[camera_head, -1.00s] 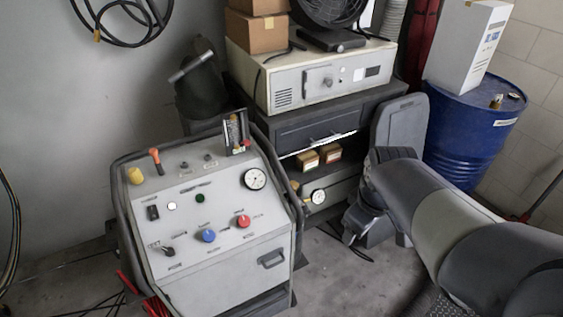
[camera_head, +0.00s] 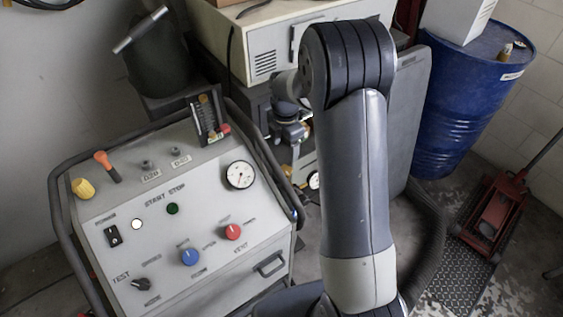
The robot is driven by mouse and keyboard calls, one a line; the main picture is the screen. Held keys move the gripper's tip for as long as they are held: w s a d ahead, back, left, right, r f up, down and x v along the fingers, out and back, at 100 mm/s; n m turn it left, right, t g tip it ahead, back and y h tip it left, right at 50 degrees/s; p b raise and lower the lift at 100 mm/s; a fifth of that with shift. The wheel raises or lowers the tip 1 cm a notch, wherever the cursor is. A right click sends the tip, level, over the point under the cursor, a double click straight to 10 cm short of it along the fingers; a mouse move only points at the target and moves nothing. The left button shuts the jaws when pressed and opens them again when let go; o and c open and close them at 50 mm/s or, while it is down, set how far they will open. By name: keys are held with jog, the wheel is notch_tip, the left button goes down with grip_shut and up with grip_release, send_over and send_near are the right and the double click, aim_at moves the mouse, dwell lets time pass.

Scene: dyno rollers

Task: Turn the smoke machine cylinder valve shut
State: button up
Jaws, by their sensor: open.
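The grey console (camera_head: 100,208) with a sloping control panel stands at the left. It carries a blue knob (camera_head: 190,257), a red knob (camera_head: 232,232), a black TEST knob (camera_head: 140,284), a yellow knob (camera_head: 83,188), an orange-tipped lever (camera_head: 106,165) and a round gauge (camera_head: 240,174). I cannot tell a cylinder valve for sure among these parts. My gripper (camera_head: 293,139) is small and partly hidden beyond my raised arm, behind and right of the console. Its fingers are hard to make out. I see nothing held in it.
A cream box unit (camera_head: 265,64) sits on a dark cabinet behind my arm. A dark rounded container (camera_head: 165,62) stands behind the console. A blue drum (camera_head: 465,95) and a red floor jack (camera_head: 492,215) stand at the right. A little floor shows between them.

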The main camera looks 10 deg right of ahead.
aim_at(285, 170)
notch_tip(285, 170, down, 10)
jog(key=shift+r+p, duration=0.2)
jog(key=shift+p, duration=0.1)
jog(key=c, duration=1)
